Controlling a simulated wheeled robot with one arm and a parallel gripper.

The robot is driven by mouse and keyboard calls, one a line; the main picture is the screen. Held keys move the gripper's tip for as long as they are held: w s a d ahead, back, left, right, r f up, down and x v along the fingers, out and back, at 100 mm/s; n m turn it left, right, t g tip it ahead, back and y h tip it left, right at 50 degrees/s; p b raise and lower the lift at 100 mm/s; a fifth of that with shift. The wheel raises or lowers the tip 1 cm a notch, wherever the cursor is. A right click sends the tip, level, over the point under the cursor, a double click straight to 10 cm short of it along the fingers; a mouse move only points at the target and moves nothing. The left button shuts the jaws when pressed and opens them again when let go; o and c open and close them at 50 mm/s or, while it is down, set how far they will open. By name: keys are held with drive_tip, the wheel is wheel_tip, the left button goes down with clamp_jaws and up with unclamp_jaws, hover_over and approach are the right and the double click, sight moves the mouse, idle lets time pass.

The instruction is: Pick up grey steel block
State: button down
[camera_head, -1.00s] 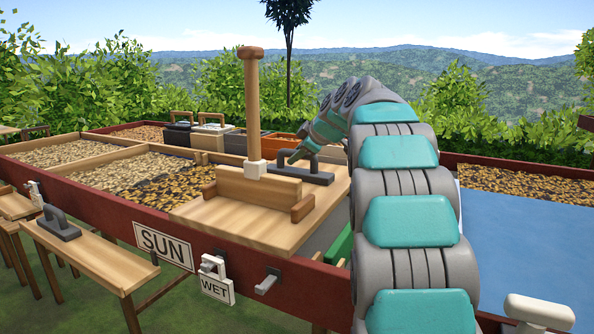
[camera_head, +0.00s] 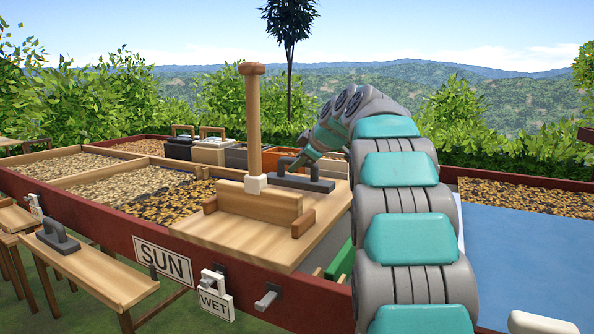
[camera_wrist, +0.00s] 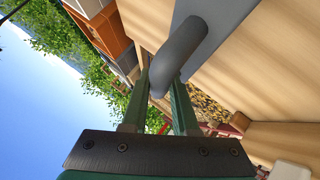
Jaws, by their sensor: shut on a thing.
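A grey steel block (camera_head: 317,185) with a looped handle is at the back of the wooden board, right of the upright post. My gripper (camera_head: 301,163) reaches over it from the right and is shut on its handle. In the wrist view, the dark grey handle (camera_wrist: 182,52) passes between the green fingers of my gripper (camera_wrist: 160,92), with the flat block (camera_wrist: 225,18) beyond. I cannot tell whether the block's underside touches the board. A second, similar grey block (camera_head: 58,240) rests on the side bench at left.
The wooden board (camera_head: 245,245) carries a tall post (camera_head: 253,120) close left of the block. Drying beds with beans (camera_head: 150,190) lie at left, bins (camera_head: 210,152) behind. A blue sheet (camera_head: 520,245) lies at right. SUN (camera_head: 163,262) and WET (camera_head: 214,304) signs hang in front.

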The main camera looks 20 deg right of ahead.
drive_tip(key=shift+r, duration=2.7)
drive_tip(key=shift+s+d+r+b, duration=0.15)
drive_tip(key=shift+s+b, duration=0.25)
drive_tip(key=shift+s, duration=0.65)
drive_tip(key=shift+s+d+f, duration=0.1)
drive_tip(key=shift+s+f, duration=0.1)
drive_tip(key=shift+s, duration=0.55)
drive_tip(key=s+d+b, duration=0.2)
drive_tip(key=s+b, duration=0.1)
drive_tip(key=s, duration=1.1)
drive_tip(key=shift+s, duration=0.15)
drive_tip(key=shift+d+r, duration=0.1)
drive_tip(key=shift+d, duration=0.05)
